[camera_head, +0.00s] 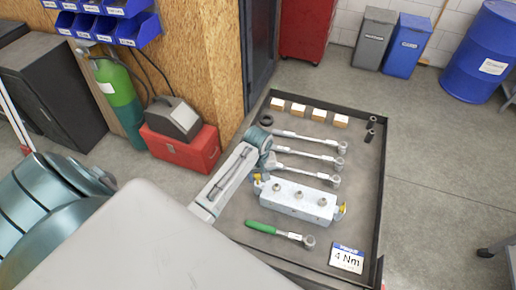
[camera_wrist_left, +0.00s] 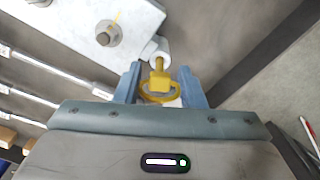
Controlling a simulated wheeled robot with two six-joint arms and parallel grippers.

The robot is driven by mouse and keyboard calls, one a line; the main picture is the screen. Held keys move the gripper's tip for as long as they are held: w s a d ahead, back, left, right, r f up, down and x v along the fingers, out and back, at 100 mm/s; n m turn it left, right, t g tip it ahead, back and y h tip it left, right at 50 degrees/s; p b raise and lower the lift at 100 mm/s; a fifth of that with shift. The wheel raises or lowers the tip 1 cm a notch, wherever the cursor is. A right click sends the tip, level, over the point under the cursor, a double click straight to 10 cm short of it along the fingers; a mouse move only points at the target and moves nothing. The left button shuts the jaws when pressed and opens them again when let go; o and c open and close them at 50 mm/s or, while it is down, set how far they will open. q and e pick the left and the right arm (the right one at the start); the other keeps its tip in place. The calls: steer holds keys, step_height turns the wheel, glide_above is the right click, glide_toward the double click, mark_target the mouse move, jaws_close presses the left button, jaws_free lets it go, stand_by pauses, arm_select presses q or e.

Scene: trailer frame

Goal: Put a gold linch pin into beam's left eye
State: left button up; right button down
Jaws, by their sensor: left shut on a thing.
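The pale grey beam (camera_head: 297,199) lies in the dark tray, with three studs on top. A yellow-gold pin (camera_head: 341,211) is at its right end. My left gripper (camera_head: 262,172) points down at the beam's left end. In the left wrist view, the gripper's blue fingers (camera_wrist_left: 161,88) are shut on a gold linch pin (camera_wrist_left: 157,79), with its ring between them. The pin's shank is right by the beam's rounded left eye (camera_wrist_left: 154,50); I cannot tell whether its tip is inside the hole. My right gripper is not in view.
The tray (camera_head: 384,190) has raised dark walls. Several ratchet wrenches (camera_head: 305,158) lie behind the beam, and a green-handled one (camera_head: 275,231) lies in front. A "4 Nm" card (camera_head: 346,258) is at the front right. Small blocks (camera_head: 298,109) line the back. Bare tray floor lies right of the beam.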

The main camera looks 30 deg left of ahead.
arm_select(q)
steer(key=shift+f, duration=0.55)
steer(key=shift+f+b, duration=0.45)
steer(key=shift+f, duration=0.4)
steer(key=o, duration=1)
steer(key=shift+c, duration=0.2)
